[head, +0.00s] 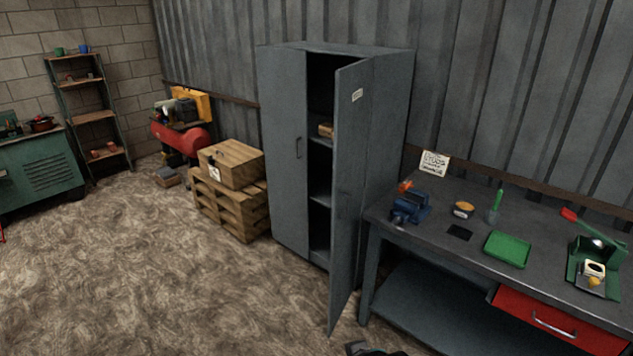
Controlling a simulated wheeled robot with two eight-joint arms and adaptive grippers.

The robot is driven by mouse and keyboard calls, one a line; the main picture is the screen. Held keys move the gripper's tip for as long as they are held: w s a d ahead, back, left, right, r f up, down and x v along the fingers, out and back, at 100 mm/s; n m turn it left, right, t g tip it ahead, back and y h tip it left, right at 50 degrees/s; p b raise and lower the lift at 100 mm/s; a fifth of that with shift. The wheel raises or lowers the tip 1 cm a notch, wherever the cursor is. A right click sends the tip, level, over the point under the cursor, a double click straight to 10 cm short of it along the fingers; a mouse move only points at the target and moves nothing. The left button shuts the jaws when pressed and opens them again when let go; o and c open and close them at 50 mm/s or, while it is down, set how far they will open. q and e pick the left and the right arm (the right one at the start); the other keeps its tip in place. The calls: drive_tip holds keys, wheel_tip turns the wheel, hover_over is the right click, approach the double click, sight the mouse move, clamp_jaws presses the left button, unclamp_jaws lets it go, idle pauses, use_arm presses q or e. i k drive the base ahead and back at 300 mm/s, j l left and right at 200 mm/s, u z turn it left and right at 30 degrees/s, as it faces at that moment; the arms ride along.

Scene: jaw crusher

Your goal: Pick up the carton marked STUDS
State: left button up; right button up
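A small brown carton (326,129) sits on an upper shelf inside the grey metal cabinet (285,150). It is partly covered by the open right door (350,180), and no lettering can be read on it, so I cannot tell if it is the one marked STUDS. The left door is shut. At the bottom edge a cut-off dark and grey part shows, which looks like the tip of my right gripper (366,350). It is well below and apart from the carton, and I cannot see its fingers clearly. My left gripper is not in view.
The open door juts out toward me. Right of it stands a workbench (450,205) with a blue vise (410,207), a green tray (507,249) and a red drawer (555,322). The floor in front is clear.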

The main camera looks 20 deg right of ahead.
sight(326, 129)
drive_tip(key=z, duration=1.35)
drive_tip(key=i+j, duration=0.1)
drive_tip(key=j, duration=0.3)
drive_tip(key=i+j, duration=0.15)
drive_tip(key=j, duration=0.25)
drive_tip(key=i+j, duration=0.1)
drive_tip(key=j, duration=0.3)
drive_tip(key=i+j, duration=0.1)
drive_tip(key=j, duration=0.3)
drive_tip(key=i+j, duration=0.15)
drive_tip(key=j, duration=0.25)
drive_tip(key=i+j+z, duration=0.1)
drive_tip(key=j, duration=0.3)
drive_tip(key=i+j, duration=0.1)
drive_tip(key=j, duration=0.3)
